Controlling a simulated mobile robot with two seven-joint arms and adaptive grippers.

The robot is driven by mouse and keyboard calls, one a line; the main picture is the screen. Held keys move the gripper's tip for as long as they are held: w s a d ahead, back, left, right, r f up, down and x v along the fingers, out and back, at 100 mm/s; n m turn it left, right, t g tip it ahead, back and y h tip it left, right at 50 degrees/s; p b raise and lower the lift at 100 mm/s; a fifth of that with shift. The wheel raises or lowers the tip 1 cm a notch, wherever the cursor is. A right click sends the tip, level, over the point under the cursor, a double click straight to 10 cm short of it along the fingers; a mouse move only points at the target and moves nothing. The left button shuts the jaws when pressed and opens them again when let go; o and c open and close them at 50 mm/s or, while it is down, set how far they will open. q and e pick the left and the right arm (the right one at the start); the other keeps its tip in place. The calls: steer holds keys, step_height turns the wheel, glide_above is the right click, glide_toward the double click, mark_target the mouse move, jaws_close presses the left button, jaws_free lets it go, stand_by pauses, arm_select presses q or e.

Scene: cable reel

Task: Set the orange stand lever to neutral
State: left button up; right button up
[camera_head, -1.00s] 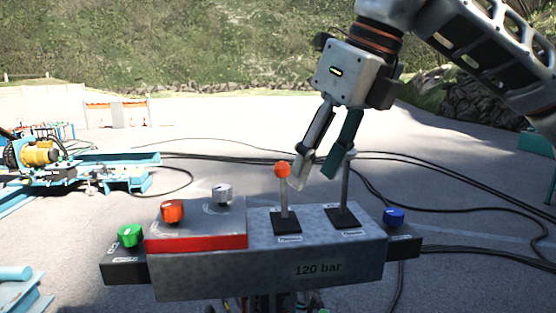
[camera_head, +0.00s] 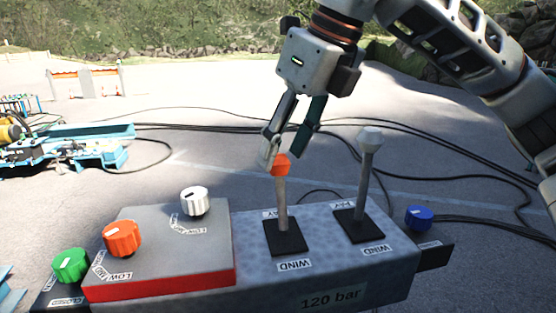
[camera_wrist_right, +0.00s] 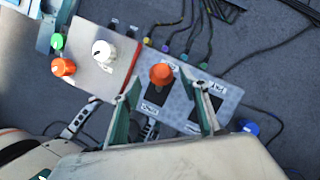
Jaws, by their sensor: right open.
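The orange stand lever (camera_head: 281,205) has a grey shaft and an orange knob. It rises from a black slot plate on the grey console (camera_head: 335,240), with a WIND label at the near side. It looks nearly upright. My right gripper (camera_head: 284,158) points down at the knob, its fingers apart. In the head view the left finger overlaps the knob's edge. In the right wrist view the orange knob (camera_wrist_right: 161,74) shows in the gap between the spread fingers (camera_wrist_right: 165,98); I cannot tell whether they touch it. My left gripper is not in view.
A second lever with a pale knob (camera_head: 370,136) stands just right of the orange one. A raised panel with an orange dial (camera_head: 122,238) and a white dial (camera_head: 194,201) is at left. Green (camera_head: 70,265) and blue (camera_head: 420,217) dials flank the console. Cables cross the ground behind.

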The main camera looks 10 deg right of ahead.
mark_target(282, 155)
steer(key=x, duration=0.2)
steer(key=shift+w+a+f, duration=0.1)
steer(key=shift+w+f, duration=0.1)
steer(key=shift+f, duration=0.1)
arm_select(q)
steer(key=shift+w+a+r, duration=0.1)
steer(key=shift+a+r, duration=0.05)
arm_select(e)
steer(key=shift+w+a+f, duration=0.1)
steer(key=shift+f, duration=0.35)
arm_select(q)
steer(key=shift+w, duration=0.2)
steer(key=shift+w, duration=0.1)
